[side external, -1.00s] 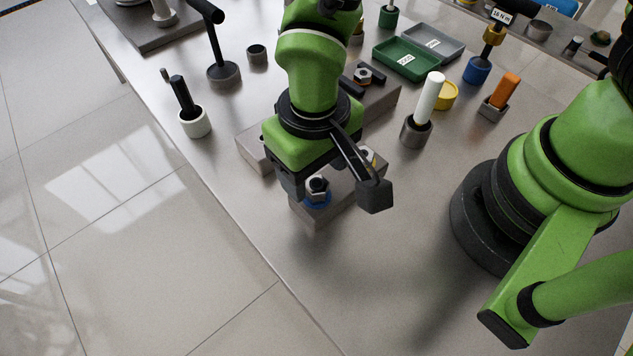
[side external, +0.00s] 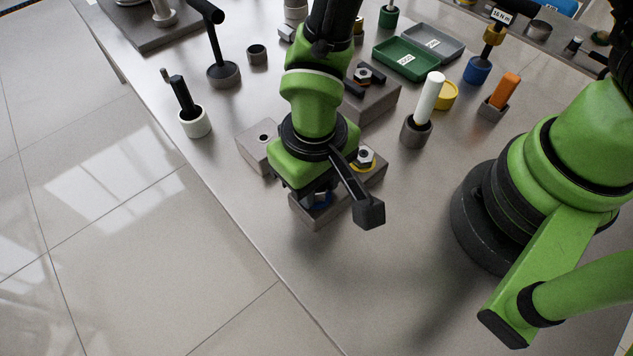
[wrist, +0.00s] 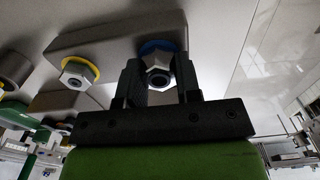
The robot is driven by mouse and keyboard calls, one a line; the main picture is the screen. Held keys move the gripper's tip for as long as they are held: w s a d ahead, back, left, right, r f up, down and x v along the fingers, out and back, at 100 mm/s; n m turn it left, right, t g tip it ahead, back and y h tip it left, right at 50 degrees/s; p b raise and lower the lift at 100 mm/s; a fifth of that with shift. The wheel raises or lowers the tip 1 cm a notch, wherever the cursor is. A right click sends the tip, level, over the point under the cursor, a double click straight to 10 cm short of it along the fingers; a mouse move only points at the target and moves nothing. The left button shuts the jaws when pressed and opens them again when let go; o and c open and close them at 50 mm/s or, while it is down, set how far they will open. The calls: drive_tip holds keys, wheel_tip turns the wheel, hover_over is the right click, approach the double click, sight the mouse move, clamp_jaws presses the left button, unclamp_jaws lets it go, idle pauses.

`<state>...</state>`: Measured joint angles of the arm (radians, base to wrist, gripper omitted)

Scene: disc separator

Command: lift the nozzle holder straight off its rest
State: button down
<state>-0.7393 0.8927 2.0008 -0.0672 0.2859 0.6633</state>
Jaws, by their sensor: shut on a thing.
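The nozzle holder is a metal hex piece (wrist: 157,75) with a hole in its middle. A blue ring (wrist: 160,46) lies around its base, on the grey rest block (wrist: 110,35). The block (side external: 312,216) stands on the table. My gripper's dark fingers (wrist: 158,82) are shut on the hex piece, one at each side in the wrist view. The holder still appears seated at the ring.
A second hex piece with a yellow ring (side external: 365,158) sits on the same block, close to my gripper. A grey block with a hole (side external: 260,142) stands to the left. A white-handled tool in a cup (side external: 418,128) stands to the right. The table front is clear.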

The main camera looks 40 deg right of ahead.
drive_tip(key=shift+r, duration=3.8)
